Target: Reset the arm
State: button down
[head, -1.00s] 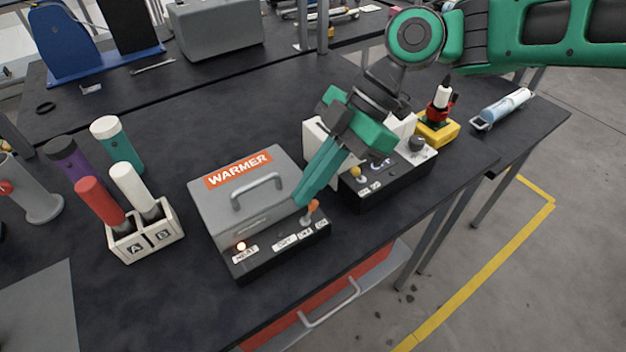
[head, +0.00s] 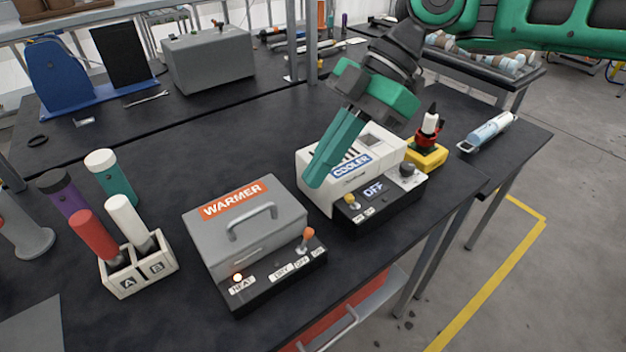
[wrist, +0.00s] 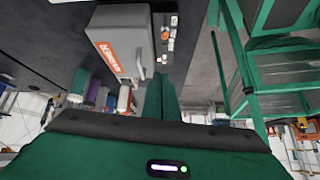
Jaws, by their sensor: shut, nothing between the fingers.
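My gripper (head: 318,178) is green and shut, with nothing between its fingers. In the head view it hangs in the air in front of the white cooler (head: 387,160), hiding part of it, and right of the grey warmer (head: 215,225). The cooler's display reads OFF. The warmer's lid is down, its orange-tipped lever (head: 308,235) stands at the right of its front panel, and a light glows by the HEAT label. In the wrist view the shut fingers (wrist: 160,85) point toward the warmer (wrist: 118,45) and its panel, apart from them.
A white A/B rack (head: 140,278) holds a red-capped and a white-capped tube at the left. Purple and teal tubes stand behind it. A yellow-based device (head: 428,157) and a clear blue-white tube (head: 490,130) lie right of the cooler.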

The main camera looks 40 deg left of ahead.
jog(key=shift+w+d+r, duration=0.1)
jog(key=shift+w+r, duration=0.1)
jog(key=shift+w, duration=0.05)
dwell(0.4)
jog(key=w+d+f+m+t, duration=0.35)
jog(key=w+d+m, duration=0.55)
jog(key=w+d, duration=0.35)
jog(key=w+d+f+m+t, duration=0.1)
jog(key=w+d+m, duration=0.3)
jog(key=d, duration=0.6)
jog(key=w+d+f+m+t, duration=0.1)
jog(key=w+d+m+t, duration=0.1)
jog(key=d+m, duration=0.65)
jog(key=s+d+f+m+t+h, duration=0.1)
jog(key=s+d+m, duration=0.25)
jog(key=d, duration=0.75)
jog(key=s+d+f+m+h, duration=0.1)
jog(key=s+d+f+m, duration=0.2)
jog(key=d, duration=0.9)
jog(key=s+d+f+m, duration=0.2)
jog(key=s+d+m, duration=0.7)
jog(key=s, duration=0.4)
jog(key=shift+s+d+f, duration=0.15)
jog(key=shift+d+f, duration=0.1)
jog(key=shift+d, duration=0.55)
